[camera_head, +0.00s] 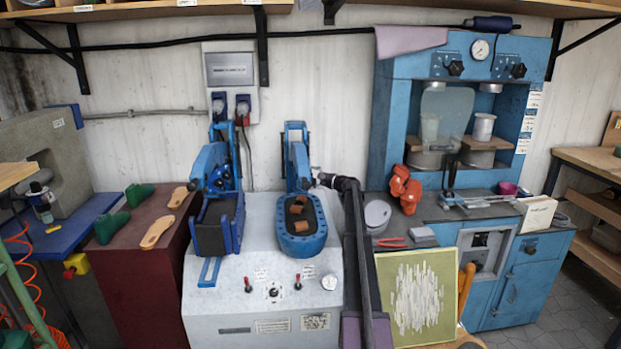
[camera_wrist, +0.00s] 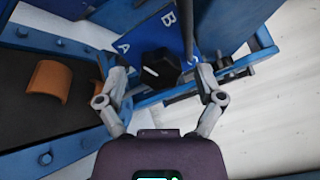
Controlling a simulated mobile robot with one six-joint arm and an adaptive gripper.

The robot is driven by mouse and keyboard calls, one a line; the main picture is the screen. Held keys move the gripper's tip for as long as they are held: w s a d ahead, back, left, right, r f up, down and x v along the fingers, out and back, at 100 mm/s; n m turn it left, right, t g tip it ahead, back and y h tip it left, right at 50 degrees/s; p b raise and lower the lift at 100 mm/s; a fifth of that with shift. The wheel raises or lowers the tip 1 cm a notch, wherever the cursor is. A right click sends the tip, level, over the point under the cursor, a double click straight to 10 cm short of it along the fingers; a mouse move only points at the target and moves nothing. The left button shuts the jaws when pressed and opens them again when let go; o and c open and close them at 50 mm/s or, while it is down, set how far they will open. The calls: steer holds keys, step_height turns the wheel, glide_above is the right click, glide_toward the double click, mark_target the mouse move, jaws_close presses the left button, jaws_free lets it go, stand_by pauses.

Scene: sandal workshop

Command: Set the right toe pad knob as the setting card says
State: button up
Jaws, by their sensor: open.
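A black knob (camera_wrist: 158,62) with a small white mark on it sits on a blue plate (camera_wrist: 135,42) lettered A and B; a further letter is partly hidden. The mark's exact setting is hard to tell. My gripper (camera_wrist: 160,78) is open, with one finger on each side of the knob in the wrist view; I cannot tell whether they touch it. In the head view my gripper (camera_head: 317,177) is at the right side of the right blue press unit (camera_head: 302,243); the knob is not discernible there. I cannot make out which paper is the setting card.
Brown pads (camera_head: 297,209) lie on the right unit's black bed. The left blue press unit (camera_head: 218,225) stands beside it on a white cabinet (camera_head: 255,300) with switches and labels. Blue side walls and a dark rod stand close to my fingers. A blue press (camera_head: 385,120) is at right.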

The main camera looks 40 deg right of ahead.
steer(key=v, duration=1.2)
steer(key=shift+r, duration=0.15)
step_height(320, 180, up, 5)
steer(key=m+g+p, duration=0.1)
steer(key=m+p, duration=0.3)
steer(key=m+g+h+p, duration=0.1)
steer(key=m+g+p, duration=0.1)
steer(key=m+p, duration=0.2)
steer(key=m+g+p, duration=0.1)
steer(key=m+p, duration=0.2)
steer(key=p, duration=0.1)
steer(key=shift+r+m+h+p, duration=0.15)
steer(key=shift+m+h+p, duration=0.15)
steer(key=shift+m, duration=0.1)
steer(key=shift+b+x, duration=2.7)
steer(key=shift+x, duration=4.25)
steer(key=shift+s, duration=0.1)
